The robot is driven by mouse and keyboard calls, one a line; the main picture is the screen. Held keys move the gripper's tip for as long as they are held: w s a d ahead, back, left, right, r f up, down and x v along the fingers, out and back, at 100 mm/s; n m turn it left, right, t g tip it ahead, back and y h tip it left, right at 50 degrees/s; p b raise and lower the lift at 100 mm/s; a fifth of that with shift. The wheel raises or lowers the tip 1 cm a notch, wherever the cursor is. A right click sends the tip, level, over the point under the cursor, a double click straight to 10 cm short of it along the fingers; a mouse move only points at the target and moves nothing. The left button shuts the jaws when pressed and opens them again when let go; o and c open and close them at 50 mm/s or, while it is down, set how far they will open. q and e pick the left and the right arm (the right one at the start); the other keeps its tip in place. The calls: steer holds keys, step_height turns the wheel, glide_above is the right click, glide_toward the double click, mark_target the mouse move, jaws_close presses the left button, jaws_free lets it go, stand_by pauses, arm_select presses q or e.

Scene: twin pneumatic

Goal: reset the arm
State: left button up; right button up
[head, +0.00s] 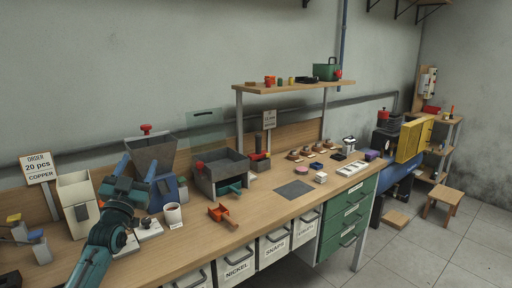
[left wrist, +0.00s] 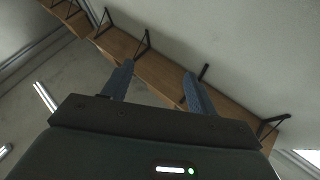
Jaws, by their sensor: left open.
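My left gripper (head: 137,168) is raised over the left part of the workbench (head: 255,212) in the head view, its fingers pointing up and away. Its two blue fingers are apart with nothing between them, which also shows in the left wrist view (left wrist: 160,85). The left wrist view looks up at wooden wall shelves (left wrist: 150,62) on black brackets. The gripper hides part of the grey hopper (head: 152,152) and a blue object behind it. My right gripper is in neither view.
An order sign (head: 39,168), a cream container (head: 77,200) and a white cup (head: 173,214) stand near my left arm. A grey open box (head: 220,172) and a red tool (head: 222,215) are further right. Open floor (head: 440,240) lies right of the bench.

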arm_select(q)
step_height(320, 180, down, 10)
steer(key=w+a+g+y, duration=0.2)
steer(key=a+g, duration=0.1)
steer(key=g, duration=0.4)
steer(key=shift+g+h, duration=0.6)
steer(key=shift+h, duration=0.2)
steer(key=s+d+f, duration=0.2)
steer(key=f, duration=0.2)
steer(key=s+d+f, duration=0.3)
steer(key=f, duration=0.1)
steer(key=s+d+f, duration=0.2)
steer(key=s+f, duration=0.1)
steer(key=f, duration=0.2)
steer(key=shift+s+d, duration=0.2)
steer(key=shift+d, duration=0.15)
steer(key=s+d+f+g+h, duration=0.1)
steer(key=s+d+f, duration=0.3)
steer(key=s, duration=0.6)
steer(key=s+d+f+g+h, duration=0.1)
steer(key=s+d+f, duration=0.4)
steer(key=s, duration=0.6)
steer(key=s+d+f+g+h, duration=0.1)
steer(key=s+d+f, duration=0.3)
steer(key=s, duration=0.6)
steer(key=shift+s+d+f+g, duration=0.2)
steer(key=shift+d+g, duration=0.45)
steer(key=shift+g, duration=0.25)
